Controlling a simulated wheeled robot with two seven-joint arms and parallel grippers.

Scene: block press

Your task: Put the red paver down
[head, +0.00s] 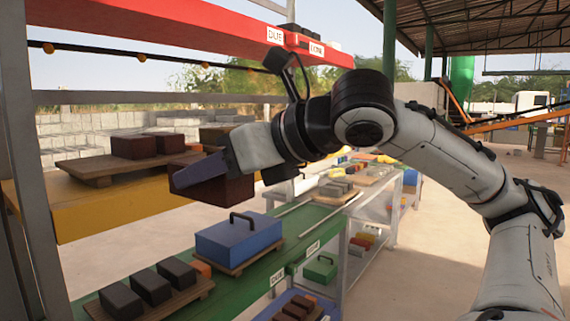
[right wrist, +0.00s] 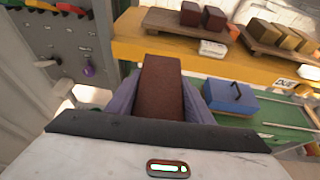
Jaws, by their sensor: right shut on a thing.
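My right gripper (head: 205,174) is shut on the red paver (head: 236,190), a dark red-brown block. It holds the paver up in the air, in front of the yellow ledge and above the green bench in the head view. In the right wrist view the paver (right wrist: 161,88) lies lengthwise between the two purple-grey fingers of the gripper (right wrist: 160,103). Its near end is hidden by the gripper body. My left gripper is in neither view.
The yellow ledge (head: 105,215) bears a wooden board (head: 85,170) with dark red blocks. The green bench (head: 262,260) holds a blue lidded box (head: 238,240) and a board of dark grey blocks (head: 150,287). A red beam (head: 190,32) runs overhead.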

